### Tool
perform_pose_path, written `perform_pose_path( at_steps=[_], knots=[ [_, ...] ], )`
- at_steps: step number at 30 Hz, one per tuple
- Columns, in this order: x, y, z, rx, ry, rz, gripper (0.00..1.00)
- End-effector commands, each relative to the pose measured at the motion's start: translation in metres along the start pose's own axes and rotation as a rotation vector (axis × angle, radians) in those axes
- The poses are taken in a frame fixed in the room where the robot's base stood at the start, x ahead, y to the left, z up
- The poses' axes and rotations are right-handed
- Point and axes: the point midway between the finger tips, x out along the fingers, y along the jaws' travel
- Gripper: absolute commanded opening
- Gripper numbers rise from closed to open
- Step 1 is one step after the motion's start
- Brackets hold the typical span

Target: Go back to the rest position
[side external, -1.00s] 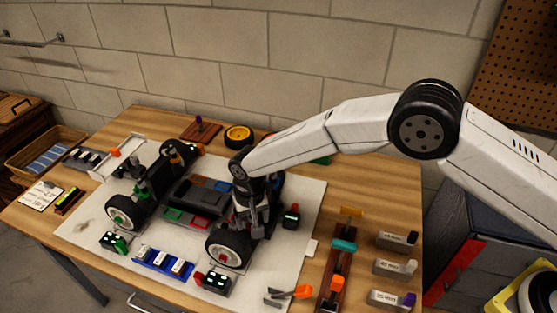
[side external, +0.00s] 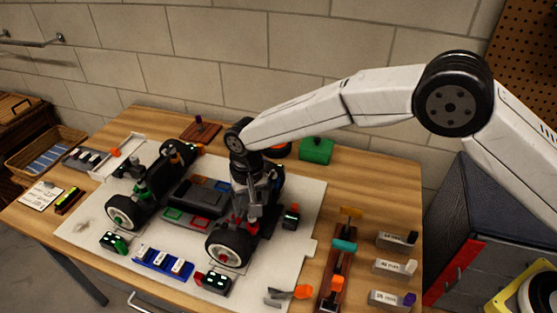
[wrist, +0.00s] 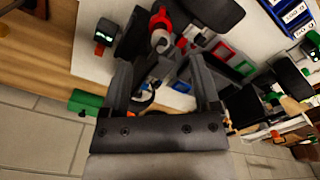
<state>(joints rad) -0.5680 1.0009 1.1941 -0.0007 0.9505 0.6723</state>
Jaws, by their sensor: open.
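My gripper (side external: 250,212) is open and points down over the near right part of the racecar chassis, close to the front right black wheel (side external: 230,246). In the wrist view its two dark fingers (wrist: 162,78) stand apart, with nothing clearly held between them. Red and grey car parts (wrist: 162,30) lie beyond the fingers. The racecar chassis (side external: 188,195) sits on a white mat (side external: 300,255). From the side, the arm and the car parts overlap, so the gap between fingertips and car cannot be told.
A green box (side external: 316,150) stands at the back. A wooden rack (side external: 338,270) with coloured tools and several grey labelled blocks (side external: 393,268) are at the right. A blue tray (side external: 164,263) and small dark displays line the front. Above the table is free room.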

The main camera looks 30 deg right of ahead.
Motion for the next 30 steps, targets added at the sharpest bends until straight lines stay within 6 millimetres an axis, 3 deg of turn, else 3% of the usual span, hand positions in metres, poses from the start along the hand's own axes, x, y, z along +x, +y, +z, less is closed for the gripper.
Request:
perform_pose_path(
  at_steps=[5,11,20,30],
  knots=[
    [-0.004,0.008,-0.002,0.0,0.004,-0.004,0.79],
    [-0.018,0.037,-0.005,-0.006,0.019,-0.014,0.79],
    [-0.047,0.114,0.002,-0.025,0.063,-0.034,0.79],
    [-0.072,0.202,0.038,-0.05,0.119,-0.044,0.79]
  ],
)
